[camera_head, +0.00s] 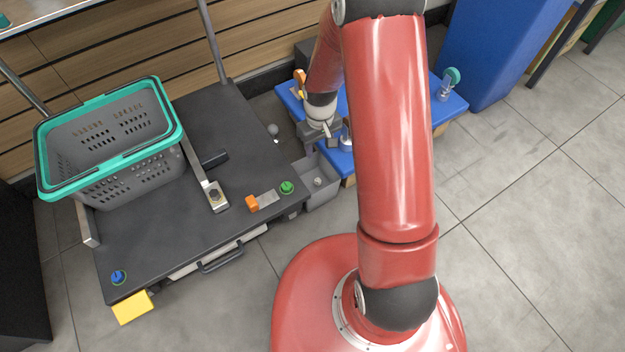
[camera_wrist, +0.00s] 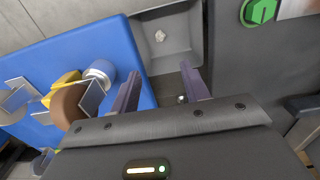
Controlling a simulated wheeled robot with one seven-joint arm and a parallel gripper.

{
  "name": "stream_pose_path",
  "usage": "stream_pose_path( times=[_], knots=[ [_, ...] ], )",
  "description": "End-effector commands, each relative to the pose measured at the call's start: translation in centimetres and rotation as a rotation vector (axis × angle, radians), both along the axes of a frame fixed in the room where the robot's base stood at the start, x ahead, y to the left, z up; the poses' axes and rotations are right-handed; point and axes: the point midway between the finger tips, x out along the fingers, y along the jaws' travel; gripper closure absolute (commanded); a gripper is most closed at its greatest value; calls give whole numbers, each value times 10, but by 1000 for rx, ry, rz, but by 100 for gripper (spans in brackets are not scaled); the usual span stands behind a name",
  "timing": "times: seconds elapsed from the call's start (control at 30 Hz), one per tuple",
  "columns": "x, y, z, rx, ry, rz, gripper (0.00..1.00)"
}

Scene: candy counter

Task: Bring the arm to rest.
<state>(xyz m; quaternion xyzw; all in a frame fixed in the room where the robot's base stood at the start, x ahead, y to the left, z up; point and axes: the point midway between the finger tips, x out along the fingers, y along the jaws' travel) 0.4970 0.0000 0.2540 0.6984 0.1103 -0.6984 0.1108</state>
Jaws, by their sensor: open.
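My gripper (camera_head: 322,138) hangs from the bent red arm near the front left edge of a blue-topped platform (camera_head: 452,103), partly hidden by my own arm link. In the wrist view my gripper (camera_wrist: 160,72) shows two dark fingers spread apart, with nothing held between them. Beyond the fingertips are the edge of the blue top (camera_wrist: 60,60) and a small grey bin (camera_wrist: 187,18) with a pale lump (camera_wrist: 160,36) inside. The bin also shows in the head view (camera_head: 328,199), just in front of the gripper.
A black cart (camera_head: 150,240) at left carries a grey basket with a teal rim (camera_head: 100,98). A green knob (camera_head: 287,187) sits by its right corner. Small items, including a yellow-brown one (camera_wrist: 68,100), stand on the blue top. A tall blue box (camera_head: 505,45) stands behind. Floor at right is clear.

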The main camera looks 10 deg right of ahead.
Motion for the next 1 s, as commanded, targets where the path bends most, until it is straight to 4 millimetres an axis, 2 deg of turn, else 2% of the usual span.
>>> stream_pose_path(
  times=[0.03,0.1,0.23,0.77,0.83,0.93,1.0],
  knots=[
    [0,0,12,0,-3,-1,54],
    [0,0,22,0,-2,-1,54],
    [0,0,35,0,-1,-1,54],
    [0,0,39,1,0,0,54],
    [0,0,44,-1,-4,-2,54],
    [-1,-1,69,-5,-28,-12,54],
    [-6,-1,101,-10,-55,-29,54]
  ],
)
